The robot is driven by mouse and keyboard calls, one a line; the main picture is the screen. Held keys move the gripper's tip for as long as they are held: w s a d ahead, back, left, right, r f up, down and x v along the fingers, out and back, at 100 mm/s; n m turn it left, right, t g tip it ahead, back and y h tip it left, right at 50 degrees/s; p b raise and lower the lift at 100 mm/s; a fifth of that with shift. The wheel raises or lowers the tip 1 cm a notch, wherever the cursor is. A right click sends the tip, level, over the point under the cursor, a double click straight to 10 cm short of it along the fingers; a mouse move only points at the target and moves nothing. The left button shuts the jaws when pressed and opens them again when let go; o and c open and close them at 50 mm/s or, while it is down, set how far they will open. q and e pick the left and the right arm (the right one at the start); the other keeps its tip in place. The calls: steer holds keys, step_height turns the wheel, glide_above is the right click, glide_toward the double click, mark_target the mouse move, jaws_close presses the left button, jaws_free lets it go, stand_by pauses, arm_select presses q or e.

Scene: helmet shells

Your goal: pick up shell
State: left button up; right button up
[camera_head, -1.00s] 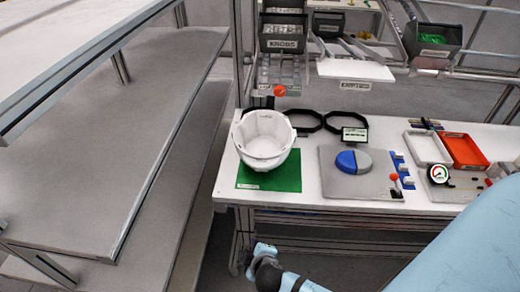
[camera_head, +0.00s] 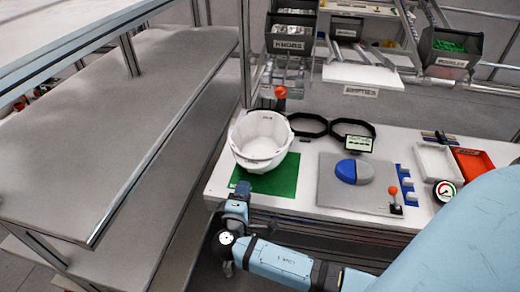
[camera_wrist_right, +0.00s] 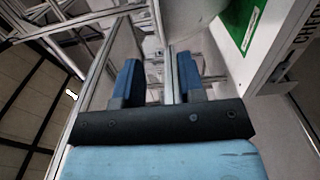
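A white helmet shell (camera_head: 262,140), open side up, sits on the green mat (camera_head: 285,180) at the left end of the white workbench. It looks like two shells nested, but I cannot be sure. My right gripper (camera_head: 238,190) is at the bench's front left edge, just below the shell in the head view and apart from it. In the right wrist view, its two blue fingers (camera_wrist_right: 158,82) are spread with nothing between them. The shell's pale side (camera_wrist_right: 192,16) shows at the top there, beyond the fingers, beside the mat (camera_wrist_right: 242,22). My left gripper is not in view.
A grey shelf (camera_head: 110,130) stands left of the bench. Black rings (camera_head: 352,128) lie behind the shell. A white tray (camera_head: 437,162) and bins (camera_head: 292,35) stand beyond.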

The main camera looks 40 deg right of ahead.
mark_target(252, 169)
steer(key=x, duration=0.4)
steer(key=shift+w+d, duration=0.15)
steer(key=shift+d, duration=0.2)
steer(key=p+x, duration=0.2)
steer(key=x, duration=0.2)
steer(key=shift+d, duration=0.15)
steer(key=shift+w+d, duration=0.35)
steer(key=shift+d, duration=0.05)
jaws_close()
stand_by(0.6)
